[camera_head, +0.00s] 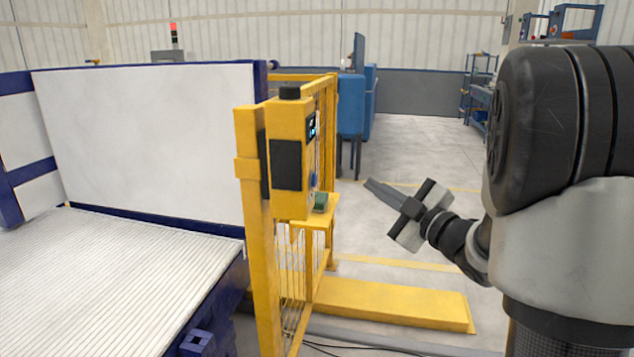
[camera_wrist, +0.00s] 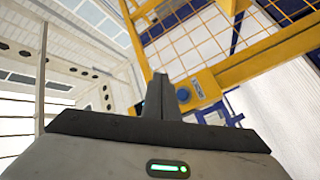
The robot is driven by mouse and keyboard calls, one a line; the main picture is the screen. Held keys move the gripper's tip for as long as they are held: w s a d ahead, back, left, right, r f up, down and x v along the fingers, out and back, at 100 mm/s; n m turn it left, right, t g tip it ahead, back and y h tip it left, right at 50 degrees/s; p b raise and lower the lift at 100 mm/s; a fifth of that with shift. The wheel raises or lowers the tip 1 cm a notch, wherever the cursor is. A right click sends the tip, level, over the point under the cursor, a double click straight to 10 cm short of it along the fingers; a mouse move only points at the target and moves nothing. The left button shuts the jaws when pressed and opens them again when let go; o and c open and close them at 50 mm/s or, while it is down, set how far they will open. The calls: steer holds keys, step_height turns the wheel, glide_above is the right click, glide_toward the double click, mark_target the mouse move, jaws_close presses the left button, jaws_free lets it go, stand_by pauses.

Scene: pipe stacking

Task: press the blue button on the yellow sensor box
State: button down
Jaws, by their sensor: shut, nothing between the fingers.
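The yellow sensor box (camera_head: 309,152) is mounted on a yellow fence post in the head view, with a dark panel on its near side and a small lit screen on its right side. The blue button (camera_head: 313,180) shows as a sliver on that right side. My gripper (camera_head: 368,183) is shut and empty, to the right of the box with a visible gap in the picture, its fingers pointing left toward it. In the wrist view, the shut fingers (camera_wrist: 160,80) appear just left of the round blue button (camera_wrist: 184,94) on the yellow box (camera_wrist: 208,84). I cannot tell the exact distance.
A yellow floor beam (camera_head: 390,303) lies below. A ribbed conveyor (camera_head: 110,275) stands left. Open floor lies behind my gripper.

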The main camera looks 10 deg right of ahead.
mark_target(313, 180)
steer(key=w+a, duration=0.2)
steer(key=a, duration=0.6)
steer(key=shift+w+a, duration=0.2)
steer(key=shift+w, duration=0.15)
steer(key=shift+a, duration=0.15)
stand_by(1.8)
steer(key=shift+w+a+b, duration=0.15)
steer(key=shift+a+b, duration=0.1)
steer(key=shift+b, duration=0.05)
steer(key=shift+w+a, duration=0.1)
steer(key=shift+a, duration=0.3)
stand_by(0.5)
steer(key=shift+d+b, duration=0.1)
steer(key=shift+b, duration=0.2)
steer(key=shift+s+d, duration=0.25)
steer(key=shift+d, duration=0.45)
